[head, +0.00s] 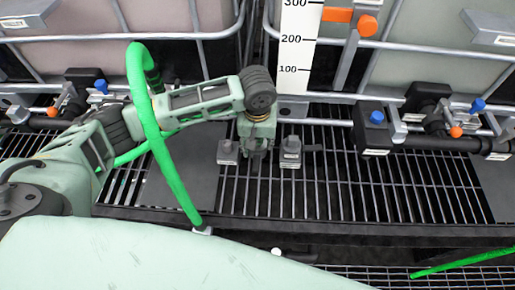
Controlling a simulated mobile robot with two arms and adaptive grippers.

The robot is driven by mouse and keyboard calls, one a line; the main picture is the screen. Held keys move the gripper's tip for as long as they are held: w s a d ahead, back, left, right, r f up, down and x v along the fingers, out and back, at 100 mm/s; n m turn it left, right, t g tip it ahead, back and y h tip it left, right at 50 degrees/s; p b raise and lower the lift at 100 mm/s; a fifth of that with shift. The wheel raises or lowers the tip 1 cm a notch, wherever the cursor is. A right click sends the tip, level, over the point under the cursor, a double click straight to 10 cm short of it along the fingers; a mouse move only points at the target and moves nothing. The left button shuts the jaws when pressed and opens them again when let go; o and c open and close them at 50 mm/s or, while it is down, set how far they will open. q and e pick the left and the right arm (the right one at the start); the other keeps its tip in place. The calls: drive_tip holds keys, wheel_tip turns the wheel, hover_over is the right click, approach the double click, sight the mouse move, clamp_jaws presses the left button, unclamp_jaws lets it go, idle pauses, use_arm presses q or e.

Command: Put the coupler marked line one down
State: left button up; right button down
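A bright green hose (172,165) loops over my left arm and runs down to a pale end piece (203,231) at the platform's front edge. No marking reading line one is legible, so I cannot tell which piece is that coupler. My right gripper is not in view.
Caged totes stand behind, with a white level scale (297,45) between them. Black outlet pipes with blue and orange caps (377,117) line the grate's rear. The grate (400,190) is bare at the right. Another green hose (462,264) lies at the lower right.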

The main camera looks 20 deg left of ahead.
sight(257, 149)
use_arm(q)
wheel_tip(257, 149, down, 3)
drive_tip(key=shift+a+f, duration=0.1)
drive_tip(key=shift+f, duration=0.4)
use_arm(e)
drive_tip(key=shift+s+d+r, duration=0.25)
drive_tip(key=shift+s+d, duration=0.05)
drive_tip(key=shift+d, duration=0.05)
use_arm(q)
drive_tip(key=o, duration=1.4)
drive_tip(key=shift+o, duration=0.2)
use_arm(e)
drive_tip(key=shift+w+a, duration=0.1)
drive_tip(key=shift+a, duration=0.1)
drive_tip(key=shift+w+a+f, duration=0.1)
